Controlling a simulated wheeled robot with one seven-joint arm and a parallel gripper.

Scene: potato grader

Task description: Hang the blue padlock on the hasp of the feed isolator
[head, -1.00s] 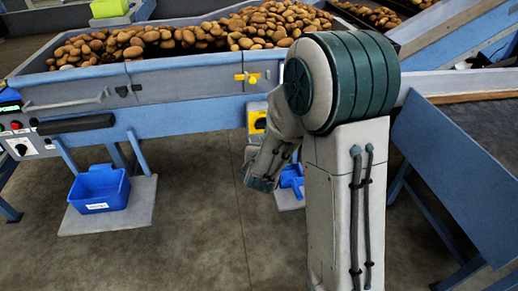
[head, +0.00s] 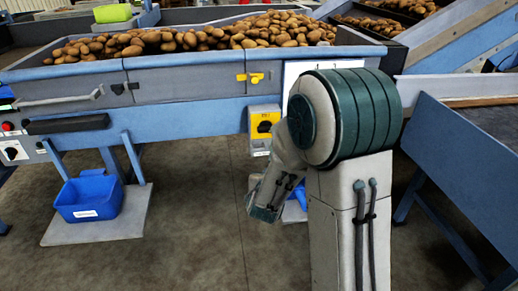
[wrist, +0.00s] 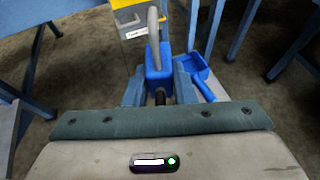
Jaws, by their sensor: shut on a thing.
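The blue padlock (wrist: 158,62) is held upright between the two fingers of my gripper (wrist: 160,90) in the wrist view. Its grey shackle (wrist: 153,25) points up, away from my palm. The feed isolator (head: 263,123), a yellow plate with a dark rotary knob on a grey box, is on the blue machine frame left of my arm in the head view. In the wrist view its lower grey box (wrist: 132,25) shows at the top, beyond and left of the shackle, which overlaps it. I cannot make out the hasp. My fingers and the padlock are hidden in the head view.
A blue bin (head: 90,196) stands on a grey floor plate at the left. A blue scoop-like object (wrist: 195,75) lies below and right of the padlock in the wrist view. A potato-filled conveyor (head: 190,82) runs above; a blue-sided table (head: 450,150) stands at the right.

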